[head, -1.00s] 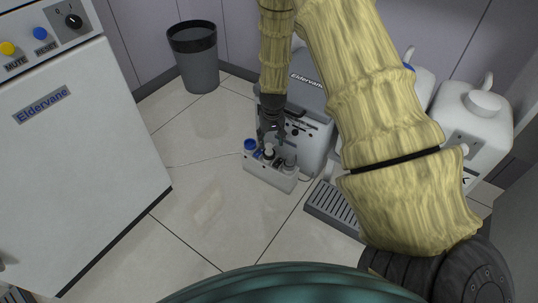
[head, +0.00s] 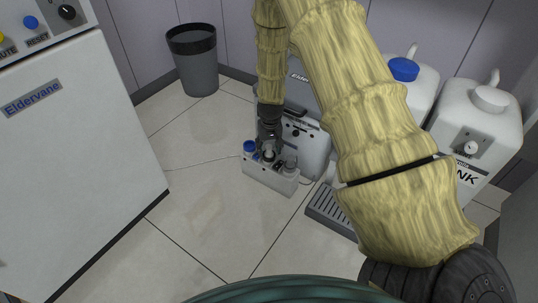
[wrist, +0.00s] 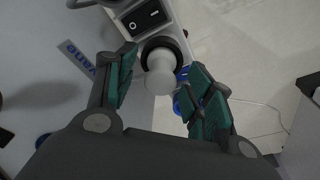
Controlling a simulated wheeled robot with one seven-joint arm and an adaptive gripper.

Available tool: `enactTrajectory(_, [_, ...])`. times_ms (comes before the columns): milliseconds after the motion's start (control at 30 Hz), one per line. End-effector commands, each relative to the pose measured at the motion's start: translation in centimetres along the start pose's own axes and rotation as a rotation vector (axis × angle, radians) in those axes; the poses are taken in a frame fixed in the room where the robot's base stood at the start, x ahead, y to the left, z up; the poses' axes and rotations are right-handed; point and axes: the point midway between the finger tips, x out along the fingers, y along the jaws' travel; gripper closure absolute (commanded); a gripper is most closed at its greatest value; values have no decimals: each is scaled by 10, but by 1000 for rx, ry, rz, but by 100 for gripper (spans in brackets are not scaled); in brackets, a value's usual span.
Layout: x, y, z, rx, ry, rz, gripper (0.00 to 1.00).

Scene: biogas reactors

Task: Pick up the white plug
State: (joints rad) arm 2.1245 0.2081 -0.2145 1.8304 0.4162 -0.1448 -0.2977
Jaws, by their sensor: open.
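The white plug (wrist: 160,72) has a round white head with a dark ring around its base. It stands in the front strip of a light grey unit (head: 262,180) on the floor. In the head view the plug (head: 269,156) shows just below my gripper (head: 268,149). In the wrist view my gripper (wrist: 163,88) is open, with a green-padded finger on each side of the plug's head. I cannot tell whether either finger touches it.
A black rocker switch (wrist: 146,17) and a blue cap (head: 249,146) sit close to the plug on the same unit. White tanks (head: 476,120) and a drain grate (head: 330,210) stand to the right. A grey bin (head: 196,65) is behind left; a white cabinet (head: 85,160) is at left.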

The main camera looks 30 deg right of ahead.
Motion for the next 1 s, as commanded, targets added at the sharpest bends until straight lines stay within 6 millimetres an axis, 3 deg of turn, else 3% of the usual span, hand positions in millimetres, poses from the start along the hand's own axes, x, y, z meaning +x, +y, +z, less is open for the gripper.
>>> enactTrajectory(33, [0, 0, 0, 0, 0, 0, 51])
enactTrajectory(300, [0, 0, 0, 0, 0, 0, 99])
enactTrajectory(667, [-4, 0, 0, 0, 0, 0, 99])
enactTrajectory(1000, [-36, 0, -5, 1, 0, -1, 99])
